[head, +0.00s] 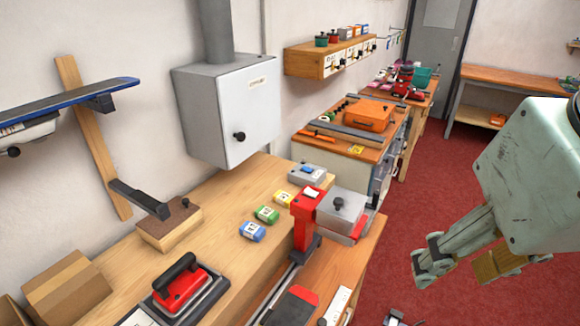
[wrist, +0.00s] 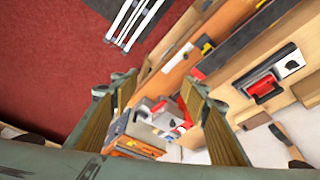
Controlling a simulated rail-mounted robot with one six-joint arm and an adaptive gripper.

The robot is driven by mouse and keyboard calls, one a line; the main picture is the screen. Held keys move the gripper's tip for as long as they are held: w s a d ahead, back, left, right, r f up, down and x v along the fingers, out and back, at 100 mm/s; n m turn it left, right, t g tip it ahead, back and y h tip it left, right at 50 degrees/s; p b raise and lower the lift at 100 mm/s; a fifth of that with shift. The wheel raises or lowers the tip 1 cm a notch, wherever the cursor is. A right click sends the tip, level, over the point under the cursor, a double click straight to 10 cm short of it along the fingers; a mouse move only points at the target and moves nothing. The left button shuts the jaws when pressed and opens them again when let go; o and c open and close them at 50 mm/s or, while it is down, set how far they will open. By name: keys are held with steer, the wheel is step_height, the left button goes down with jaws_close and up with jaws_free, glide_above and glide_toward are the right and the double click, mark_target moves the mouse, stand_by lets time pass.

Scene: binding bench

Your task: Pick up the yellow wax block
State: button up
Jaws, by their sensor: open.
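The yellow wax block (head: 285,196) lies on the wooden bench, at the back end of a short row with a green block (head: 267,214) and a blue block (head: 252,231). It is left of the red and grey device. My gripper (head: 460,266) is at the right of the head view, above the red floor, well apart from the yellow block. Its fingers are spread with nothing between them. In the wrist view my gripper (wrist: 155,92) also shows open over the distant bench. I cannot make out the yellow block there.
A red and grey device (head: 306,225) stands right of the blocks. A grey-and-blue box (head: 306,174) lies behind them. The red floor (head: 400,220) is open between bench and gripper.

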steer(key=shift+w+d, duration=0.3)
steer(key=shift+w, duration=0.15)
stand_by(0.3)
steer(key=w+a+r+n+g+p, duration=0.1)
steer(key=w+a+n+p, duration=0.2)
steer(key=w, duration=1.3)
steer(key=w+a+r+n+g+p, duration=0.15)
steer(key=w+a, duration=0.35)
steer(key=w, duration=1.1)
steer(key=w+a+f+n+p, duration=0.2)
steer(key=w+a+f+n, duration=0.1)
steer(key=w+a+f, duration=0.5)
steer(key=w+a+f+n+g+p, duration=0.1)
steer(key=w+a+f+n, duration=0.2)
steer(key=w+a+f, duration=0.5)
steer(key=w+f, duration=0.7)
steer(key=shift+w+p, duration=0.4)
steer(key=shift+d+f+g, duration=0.1)
steer(key=shift+f+g, duration=0.05)
steer(key=shift+g, duration=0.1)
